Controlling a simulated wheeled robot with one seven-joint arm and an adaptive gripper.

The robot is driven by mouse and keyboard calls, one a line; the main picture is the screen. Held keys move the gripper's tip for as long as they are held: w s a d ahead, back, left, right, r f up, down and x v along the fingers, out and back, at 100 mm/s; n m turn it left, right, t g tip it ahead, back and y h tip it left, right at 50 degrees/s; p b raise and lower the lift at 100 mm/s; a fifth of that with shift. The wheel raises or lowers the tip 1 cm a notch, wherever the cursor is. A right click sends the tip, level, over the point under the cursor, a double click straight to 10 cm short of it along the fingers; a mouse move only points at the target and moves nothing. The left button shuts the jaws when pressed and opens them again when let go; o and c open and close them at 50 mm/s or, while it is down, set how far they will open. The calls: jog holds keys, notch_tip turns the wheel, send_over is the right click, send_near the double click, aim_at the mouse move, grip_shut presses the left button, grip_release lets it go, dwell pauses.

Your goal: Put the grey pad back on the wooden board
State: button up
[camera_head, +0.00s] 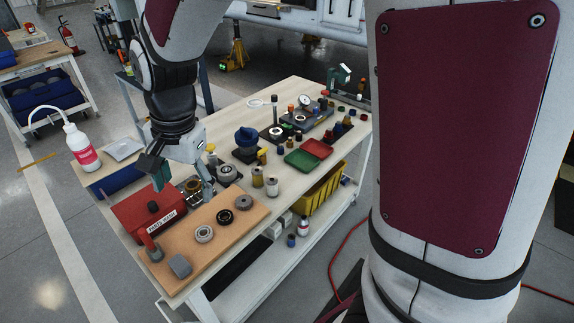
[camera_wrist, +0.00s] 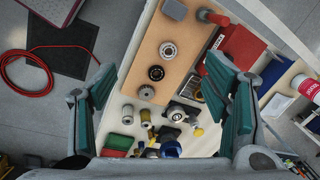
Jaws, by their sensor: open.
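The wooden board (camera_head: 222,232) lies on the near left part of the white table. A grey rounded block that looks like the grey pad (camera_head: 180,266) rests on the board's near end; it also shows at the top of the wrist view (camera_wrist: 175,9). My gripper (camera_head: 184,180) is open and empty, above the table beyond the board. In the wrist view its fingers (camera_wrist: 165,100) stand wide apart, with the board's far end between them.
The red parts-wash box (camera_head: 147,212) stands beside the board, with a red-handled tool (camera_head: 150,245) nearby. Metal cylinders (camera_head: 257,177) stand past the board's far end. A white bottle (camera_head: 82,148) stands at left. Trays and small parts crowd the table's far half.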

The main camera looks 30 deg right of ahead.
jog(key=s+d+r+n+t, duration=0.1)
jog(key=s+d+r+n, duration=0.3)
jog(key=s, duration=0.5)
jog(key=s+d+r+n+t+h, duration=0.1)
jog(key=s+d+r+n+t, duration=0.1)
jog(key=s+d+r+n, duration=0.3)
jog(key=shift+s+d+r+n, duration=0.3)
jog(key=shift+s+d+r, duration=0.6)
jog(key=shift+s+d, duration=1)
jog(key=shift+s+a, duration=0.25)
jog(key=shift+a, duration=0.1)
